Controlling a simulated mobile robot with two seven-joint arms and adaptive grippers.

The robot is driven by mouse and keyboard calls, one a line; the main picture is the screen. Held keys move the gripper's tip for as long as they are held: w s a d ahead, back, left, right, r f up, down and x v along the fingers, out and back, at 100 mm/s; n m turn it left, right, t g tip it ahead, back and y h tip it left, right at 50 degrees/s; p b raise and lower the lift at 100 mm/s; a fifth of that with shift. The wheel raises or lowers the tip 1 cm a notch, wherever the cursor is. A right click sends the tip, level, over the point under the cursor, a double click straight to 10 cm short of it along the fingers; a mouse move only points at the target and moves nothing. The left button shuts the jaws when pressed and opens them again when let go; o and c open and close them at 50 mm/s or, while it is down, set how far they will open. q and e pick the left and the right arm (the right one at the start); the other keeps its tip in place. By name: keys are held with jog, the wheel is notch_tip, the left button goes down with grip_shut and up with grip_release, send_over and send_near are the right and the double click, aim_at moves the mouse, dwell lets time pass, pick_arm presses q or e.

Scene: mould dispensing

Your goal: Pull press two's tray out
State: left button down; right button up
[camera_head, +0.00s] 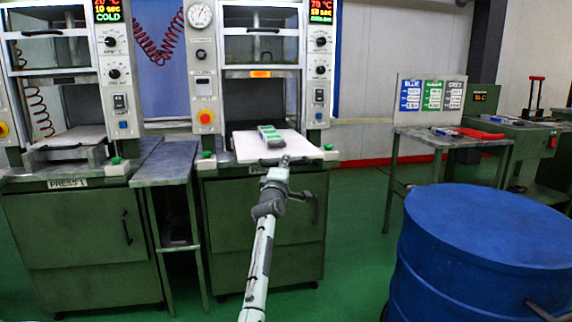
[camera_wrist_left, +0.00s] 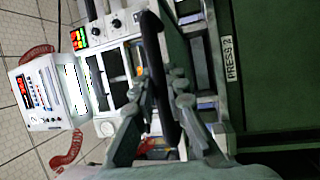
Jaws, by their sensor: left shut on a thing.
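Press two's tray (camera_head: 247,150) is a pale flat plate that sticks out at the front of press two (camera_head: 262,200). A grey and green mould (camera_head: 269,135) lies on the tray. My left gripper (camera_head: 281,162) is at the tray's front edge, shut on the tray's dark handle (camera_head: 266,162). In the left wrist view, the dark handle (camera_wrist_left: 155,60) runs between the fingers of my left gripper (camera_wrist_left: 165,82). The press 2 label (camera_wrist_left: 229,58) shows beside them. My arm partly hides the label in the head view. My right gripper is not in view.
Press one (camera_head: 65,215) stands at the left, with a narrow side table (camera_head: 168,165) between the presses. A large blue drum (camera_head: 485,225) stands at the front right. A bench (camera_head: 410,133) with coloured cards is behind it. Green floor is clear between press two and the drum.

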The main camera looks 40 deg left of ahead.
pick_arm(q)
jog(key=c, duration=1.5)
grip_release()
jog(key=shift+c, duration=0.2)
jog(key=v, duration=1.2)
